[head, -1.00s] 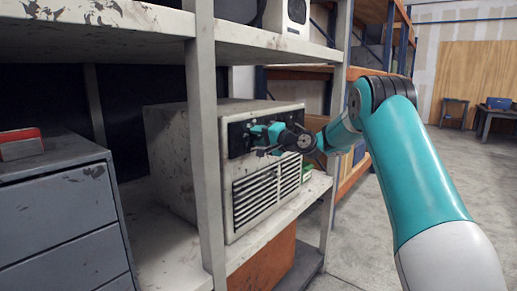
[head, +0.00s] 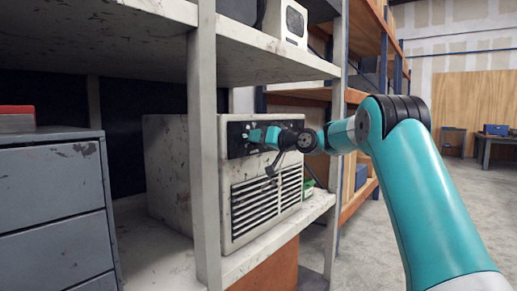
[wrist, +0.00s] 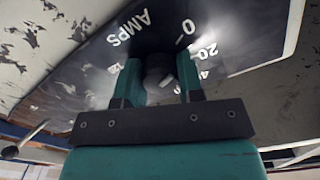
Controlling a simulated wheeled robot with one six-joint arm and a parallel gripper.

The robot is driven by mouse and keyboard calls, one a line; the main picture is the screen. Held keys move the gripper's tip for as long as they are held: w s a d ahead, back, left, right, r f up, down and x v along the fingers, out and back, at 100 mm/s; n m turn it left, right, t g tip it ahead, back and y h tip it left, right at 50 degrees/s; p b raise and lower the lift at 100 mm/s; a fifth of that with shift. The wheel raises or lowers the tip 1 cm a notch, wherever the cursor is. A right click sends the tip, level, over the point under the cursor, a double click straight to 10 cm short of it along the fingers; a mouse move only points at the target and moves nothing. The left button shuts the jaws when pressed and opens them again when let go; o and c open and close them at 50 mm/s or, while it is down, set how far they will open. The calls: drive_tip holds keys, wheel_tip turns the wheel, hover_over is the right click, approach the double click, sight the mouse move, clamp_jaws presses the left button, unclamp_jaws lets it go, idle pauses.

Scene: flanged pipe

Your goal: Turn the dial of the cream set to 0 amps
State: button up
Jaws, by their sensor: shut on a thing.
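The cream set (head: 172,180) is a scuffed box with a black panel (head: 236,153) and a slatted vent, standing on a shelf. In the wrist view its black panel (wrist: 80,95) carries the letters AMPS and a scale with 0, 20 and 40, seen turned over. The dark round dial (wrist: 158,68) sits between the teal fingers of my gripper (wrist: 160,82), which is shut on it. A short white mark shows on the dial; I cannot tell which number it points at. In the head view my gripper (head: 252,136) is at the panel and hides the dial.
A pale shelf post (head: 203,150) stands in front of the set, left of my gripper. A grey drawer cabinet (head: 55,200) is at the left. A metal lever (wrist: 22,143) with a dark end shows at the wrist view's left. Open floor lies to the right.

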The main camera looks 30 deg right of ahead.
drive_tip(key=shift+f+n+b, duration=0.25)
drive_tip(key=shift+n+b, duration=0.2)
drive_tip(key=shift+n, duration=0.15)
drive_tip(key=shift+r, duration=0.1)
drive_tip(key=o, duration=0.9)
drive_tip(key=shift+r, duration=0.1)
drive_tip(key=b+v, duration=0.2)
drive_tip(key=v, duration=1.5)
drive_tip(key=shift+s+d, duration=0.1)
drive_tip(key=shift+s, duration=0.15)
